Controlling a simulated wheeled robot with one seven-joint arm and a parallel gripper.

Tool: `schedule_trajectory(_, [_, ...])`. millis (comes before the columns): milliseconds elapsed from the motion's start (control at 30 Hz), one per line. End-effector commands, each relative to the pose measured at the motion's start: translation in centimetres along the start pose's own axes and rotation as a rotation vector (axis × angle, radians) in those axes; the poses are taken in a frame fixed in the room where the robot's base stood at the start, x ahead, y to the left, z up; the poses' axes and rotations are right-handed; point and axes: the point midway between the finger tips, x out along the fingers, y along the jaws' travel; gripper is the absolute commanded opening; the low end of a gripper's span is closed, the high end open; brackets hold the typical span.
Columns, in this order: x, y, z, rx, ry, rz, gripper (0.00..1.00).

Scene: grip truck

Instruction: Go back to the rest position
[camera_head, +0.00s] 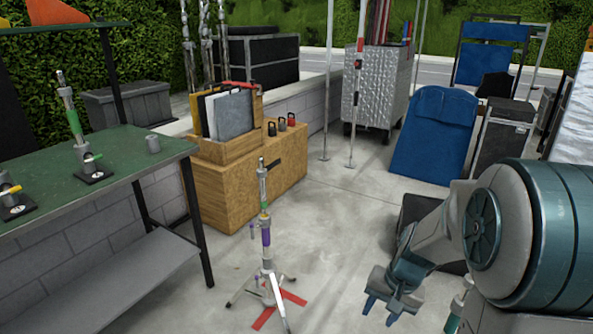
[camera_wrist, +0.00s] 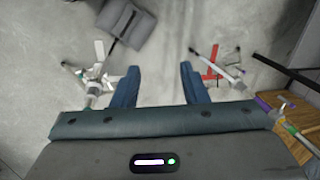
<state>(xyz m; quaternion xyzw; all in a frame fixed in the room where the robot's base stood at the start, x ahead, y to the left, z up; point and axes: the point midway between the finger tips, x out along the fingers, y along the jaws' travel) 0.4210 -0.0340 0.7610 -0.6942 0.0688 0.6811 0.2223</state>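My gripper (camera_head: 390,306) is at the lower right of the head view, in the air over the concrete floor. Its blue fingers are apart with nothing between them. In the wrist view the two fingers of my gripper (camera_wrist: 158,82) point at bare floor, with a wide gap between them. A light stand (camera_head: 266,240) with a purple band stands upright on a red floor mark (camera_head: 290,299), to the left of my gripper. In the wrist view the red mark (camera_wrist: 211,65) shows beyond the right finger. Another stand (camera_wrist: 98,75) is beside the left finger.
A green-topped table (camera_head: 110,165) with small stands is at the left. A wooden crate (camera_head: 250,190) with panels stands behind the light stand. A silver cart (camera_head: 380,85), a blue padded cover (camera_head: 432,135) and black cases (camera_head: 500,135) are at the back right. The middle floor is open.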

Motion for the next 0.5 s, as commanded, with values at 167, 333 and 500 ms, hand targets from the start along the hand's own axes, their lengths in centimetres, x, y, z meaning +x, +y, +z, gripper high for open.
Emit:
schedule_trajectory(167, [-9.8, -2.5, 4.0, -0.138, 0.064, 0.042, 0.40])
schedule_trajectory(333, [-16.9, -3.7, 7.8, -0.258, 0.123, 0.088, 0.40])
schedule_trajectory(500, [-22.4, -4.0, 11.2, -0.355, 0.181, 0.131, 0.40])
